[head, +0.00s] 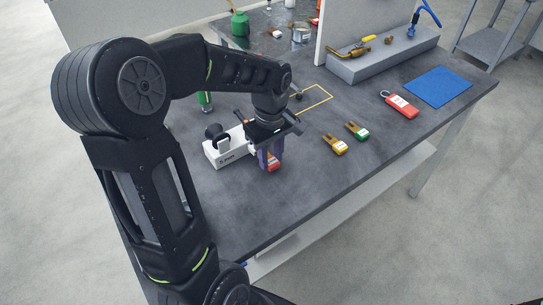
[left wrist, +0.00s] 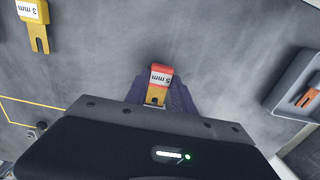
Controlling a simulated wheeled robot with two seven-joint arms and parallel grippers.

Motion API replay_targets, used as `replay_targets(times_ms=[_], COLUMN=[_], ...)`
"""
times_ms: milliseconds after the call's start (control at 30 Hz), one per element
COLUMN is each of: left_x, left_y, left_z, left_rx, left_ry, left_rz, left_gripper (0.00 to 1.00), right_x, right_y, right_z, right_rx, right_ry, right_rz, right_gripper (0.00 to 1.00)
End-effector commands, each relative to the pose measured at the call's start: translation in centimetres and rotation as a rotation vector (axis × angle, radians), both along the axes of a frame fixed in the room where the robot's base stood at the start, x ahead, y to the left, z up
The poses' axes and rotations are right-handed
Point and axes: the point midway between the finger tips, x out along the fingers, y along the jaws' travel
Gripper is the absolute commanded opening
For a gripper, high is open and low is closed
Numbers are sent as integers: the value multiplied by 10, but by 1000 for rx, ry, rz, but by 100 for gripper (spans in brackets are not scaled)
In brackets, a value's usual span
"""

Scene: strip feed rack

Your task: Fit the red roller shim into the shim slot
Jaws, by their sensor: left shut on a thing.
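The red roller shim (head: 273,164) is at the fingertips of my left gripper (head: 268,158). It also shows in the left wrist view (left wrist: 161,76), with a white "5 mm" label and a yellowish forked end. The purple fingers of my left gripper (left wrist: 160,98) are shut on it, one on each side. A white block (head: 225,148) with a black roller or knob stands just left of the gripper in the head view. My gripper and wrist cover its right end. I cannot make out the shim slot. My right gripper is not in view.
A yellow shim (head: 335,145) and a green shim (head: 357,131) lie to the right. A red tag (head: 402,104) and a blue mat (head: 438,87) lie farther right. A grey fixture (head: 385,58) stands at the back. The table front is clear.

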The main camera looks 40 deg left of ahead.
Motion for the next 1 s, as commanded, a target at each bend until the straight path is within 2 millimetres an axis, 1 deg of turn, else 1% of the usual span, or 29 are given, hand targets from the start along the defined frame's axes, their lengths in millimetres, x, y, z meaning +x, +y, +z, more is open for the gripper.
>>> replay_targets(times_ms=[1000], left_x=[2], left_y=[7], left_z=[0], left_rx=[-1], left_ry=[0], left_rz=[0], left_gripper=[0], right_x=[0], right_y=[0], right_z=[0], right_rx=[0], right_ry=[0], right_rz=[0], right_gripper=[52])
